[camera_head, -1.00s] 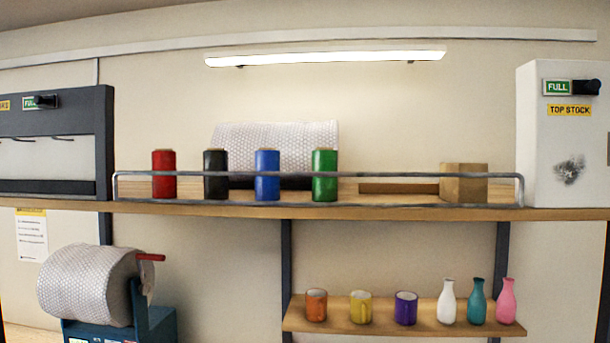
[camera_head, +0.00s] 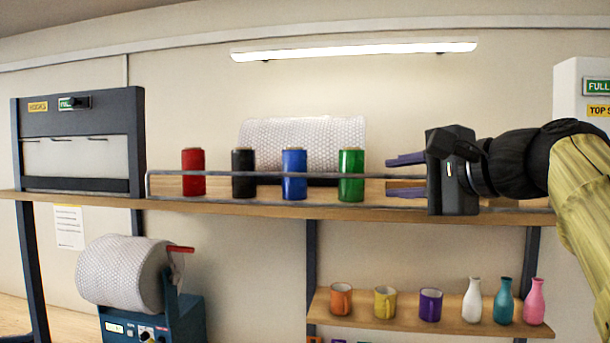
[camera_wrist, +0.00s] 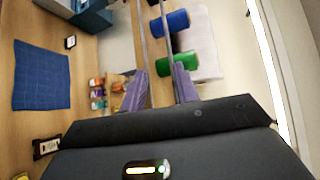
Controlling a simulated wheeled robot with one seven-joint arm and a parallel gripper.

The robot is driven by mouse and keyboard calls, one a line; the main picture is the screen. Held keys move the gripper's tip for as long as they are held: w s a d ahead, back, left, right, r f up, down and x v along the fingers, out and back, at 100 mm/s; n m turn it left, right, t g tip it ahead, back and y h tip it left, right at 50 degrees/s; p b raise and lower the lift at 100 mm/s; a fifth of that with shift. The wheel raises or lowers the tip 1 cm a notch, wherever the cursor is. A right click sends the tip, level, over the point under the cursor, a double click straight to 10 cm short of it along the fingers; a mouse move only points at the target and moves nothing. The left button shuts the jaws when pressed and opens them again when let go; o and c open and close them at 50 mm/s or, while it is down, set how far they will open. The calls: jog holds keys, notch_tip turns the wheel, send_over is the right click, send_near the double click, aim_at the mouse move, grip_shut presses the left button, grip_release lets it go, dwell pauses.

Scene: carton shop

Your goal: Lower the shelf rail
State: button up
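The shelf rail (camera_head: 148,186) is a thin grey metal frame standing up along the front edge of the upper wooden shelf (camera_head: 260,209). It runs in front of red (camera_head: 194,174), black (camera_head: 243,175), blue (camera_head: 294,175) and green (camera_head: 351,176) spools. My gripper (camera_head: 390,176) is open at the right part of the rail, fingers pointing left, one higher and one lower. The rail's top bar appears level with the gap between them; contact cannot be told. In the wrist view the rail bars (camera_wrist: 163,22) run toward my open gripper (camera_wrist: 160,84). The rail's right end is hidden behind my gripper.
A bubble-wrap roll (camera_head: 300,140) lies behind the spools. A lower shelf (camera_head: 420,322) holds mugs and bottles. A hook rack (camera_head: 80,110) stands at left, a white cabinet (camera_head: 568,95) at right. The wall space above the rail is free.

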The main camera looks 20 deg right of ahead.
aim_at(333, 176)
jog(key=p+x, duration=0.1)
jog(key=x, duration=0.4)
jog(key=r+p+x, duration=0.1)
jog(key=p+x, duration=0.1)
jog(key=x, duration=0.4)
jog(key=p+x, duration=0.2)
jog(key=x, duration=0.3)
jog(key=shift+w+a+r, duration=0.3)
jog(key=shift+w, duration=0.05)
jog(key=shift+c, duration=0.2)
grip_shut()
